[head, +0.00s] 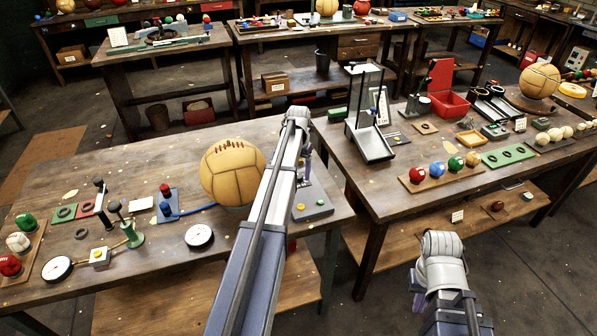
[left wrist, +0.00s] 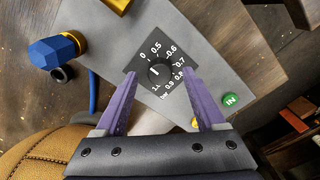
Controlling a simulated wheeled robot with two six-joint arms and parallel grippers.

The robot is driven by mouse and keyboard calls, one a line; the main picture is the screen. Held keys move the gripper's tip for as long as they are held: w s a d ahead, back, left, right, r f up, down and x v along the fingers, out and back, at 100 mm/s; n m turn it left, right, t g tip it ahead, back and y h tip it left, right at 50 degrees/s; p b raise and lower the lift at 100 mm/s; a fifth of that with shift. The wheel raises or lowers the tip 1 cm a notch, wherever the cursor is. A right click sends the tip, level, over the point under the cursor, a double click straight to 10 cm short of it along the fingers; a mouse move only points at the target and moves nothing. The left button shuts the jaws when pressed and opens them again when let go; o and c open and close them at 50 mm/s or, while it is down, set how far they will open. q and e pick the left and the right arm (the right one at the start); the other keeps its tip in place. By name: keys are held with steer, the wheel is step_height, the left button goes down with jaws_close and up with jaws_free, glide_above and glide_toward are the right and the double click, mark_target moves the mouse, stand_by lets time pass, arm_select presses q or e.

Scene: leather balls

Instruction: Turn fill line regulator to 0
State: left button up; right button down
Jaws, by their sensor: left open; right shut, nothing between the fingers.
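The fill line regulator is a black knob (left wrist: 160,73) on a square black dial plate with white numbers from 0 up past 0.9. A short white mark shows on the knob's left side; exactly which number it points at is hard to tell. The plate sits on a grey panel (left wrist: 225,75), also seen in the head view (head: 313,203). My left gripper (left wrist: 160,75) is open, its purple fingertips on either side of the knob, with gaps visible.
A tan leather ball (head: 230,172) stands left of the panel, close to my left gripper. A green IN button (left wrist: 231,100) and a blue fitting (left wrist: 52,52) with a blue hose are near the dial. A gap separates this table from the right table (head: 400,190).

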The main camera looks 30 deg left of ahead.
mark_target(299, 176)
arm_select(q)
step_height(299, 176, up, 7)
steer(key=p, duration=0.6)
steer(key=shift+f, duration=0.1)
steer(key=s+d+m, duration=0.5)
steer(key=d+m, duration=0.5)
steer(key=d, duration=0.2)
steer(key=s+d+m, duration=0.5)
steer(key=d+m, duration=0.4)
steer(key=d, duration=0.2)
steer(key=s+d+m+y, duration=0.1)
steer(key=s+d+m, duration=1.3)
steer(key=m, duration=0.7)
steer(key=s, duration=0.3)
steer(key=shift+d+m, duration=0.2)
steer(key=shift+m, duration=0.2)
